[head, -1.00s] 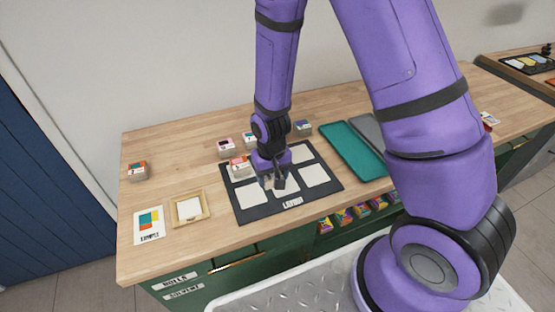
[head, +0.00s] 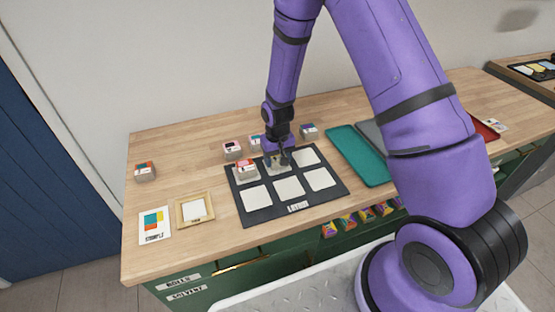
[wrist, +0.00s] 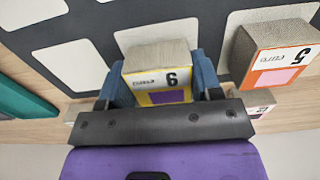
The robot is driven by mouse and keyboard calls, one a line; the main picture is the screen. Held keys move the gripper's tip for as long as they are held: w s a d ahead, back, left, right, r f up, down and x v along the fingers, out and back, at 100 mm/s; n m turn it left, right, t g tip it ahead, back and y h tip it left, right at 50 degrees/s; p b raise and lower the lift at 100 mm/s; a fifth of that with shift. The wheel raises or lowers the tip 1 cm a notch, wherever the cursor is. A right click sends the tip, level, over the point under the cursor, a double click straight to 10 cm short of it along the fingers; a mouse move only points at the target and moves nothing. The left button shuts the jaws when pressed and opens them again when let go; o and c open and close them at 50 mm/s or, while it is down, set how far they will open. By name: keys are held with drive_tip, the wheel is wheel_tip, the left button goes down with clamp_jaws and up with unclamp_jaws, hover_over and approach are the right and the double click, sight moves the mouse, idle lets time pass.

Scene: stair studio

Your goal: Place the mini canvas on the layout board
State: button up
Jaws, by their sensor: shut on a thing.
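The mini canvas (wrist: 160,60), a small pale-topped block with a yellow and purple label and a digit that reads as 6 or 9, is held between my gripper's blue fingers (wrist: 162,85) in the wrist view. In the head view my gripper (head: 278,162) is at the back-middle square of the dark layout board (head: 262,213). The board has two rows of pale squares. In the wrist view the canvas overlaps one pale square; I cannot tell whether it touches the board. My gripper mostly hides it in the head view.
An orange-labelled block (head: 246,172) sits on the back-left square, close beside my gripper. More blocks (head: 232,150) (head: 308,131) stand behind the board, and one (head: 145,172) at far left. A sample card (head: 155,225), framed card (head: 195,210) and teal tray (head: 357,155) flank the board. The front squares are empty.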

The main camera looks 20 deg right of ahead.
drive_tip(key=shift+f, duration=0.3)
drive_tip(key=shift+f, duration=0.15)
drive_tip(key=o, duration=0.9)
